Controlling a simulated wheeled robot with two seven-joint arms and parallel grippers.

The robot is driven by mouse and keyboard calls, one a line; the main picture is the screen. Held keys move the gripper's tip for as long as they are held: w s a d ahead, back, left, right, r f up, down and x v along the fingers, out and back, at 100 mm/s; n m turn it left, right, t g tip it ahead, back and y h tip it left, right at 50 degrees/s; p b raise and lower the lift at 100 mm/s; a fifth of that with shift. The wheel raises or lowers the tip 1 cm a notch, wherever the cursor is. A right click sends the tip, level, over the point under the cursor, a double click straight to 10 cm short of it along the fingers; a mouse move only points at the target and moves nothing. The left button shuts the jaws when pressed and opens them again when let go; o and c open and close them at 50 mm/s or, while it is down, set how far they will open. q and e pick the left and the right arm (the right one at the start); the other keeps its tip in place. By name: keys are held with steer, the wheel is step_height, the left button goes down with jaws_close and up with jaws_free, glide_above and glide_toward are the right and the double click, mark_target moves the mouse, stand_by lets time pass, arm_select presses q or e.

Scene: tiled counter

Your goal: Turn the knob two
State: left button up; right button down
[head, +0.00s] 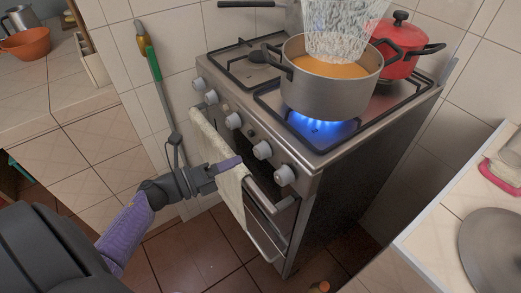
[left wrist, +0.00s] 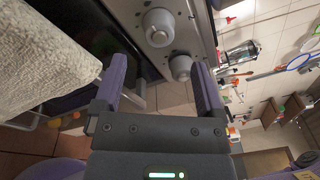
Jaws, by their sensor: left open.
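The stove front (head: 270,178) carries a slanted row of several grey knobs, including a lower knob (head: 284,175), one above it (head: 262,150) and a middle one (head: 233,121). I see no number marking them. My left gripper (head: 228,165) is in front of the stove, below the knob row and beside the towel. In the left wrist view its purple fingers (left wrist: 161,66) are spread with nothing held between them. A near knob (left wrist: 158,27) and a farther knob (left wrist: 181,67) show beyond and between the fingers. My right gripper is not in view.
A pale towel (head: 205,140) hangs over the oven handle (head: 262,200). A grey pot (head: 325,95) of orange liquid sits over a lit blue flame (head: 318,127). A red pot (head: 400,45) stands behind it. A counter (head: 440,240) is at right.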

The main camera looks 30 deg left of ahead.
mark_target(255, 154)
arm_select(q)
steer(key=x, duration=0.6)
steer(key=shift+w+d+f, duration=0.1)
steer(key=shift+w, duration=0.2)
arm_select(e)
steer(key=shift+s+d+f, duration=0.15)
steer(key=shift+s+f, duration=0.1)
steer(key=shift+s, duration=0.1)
arm_select(q)
steer(key=c, duration=0.4)
jaws_close()
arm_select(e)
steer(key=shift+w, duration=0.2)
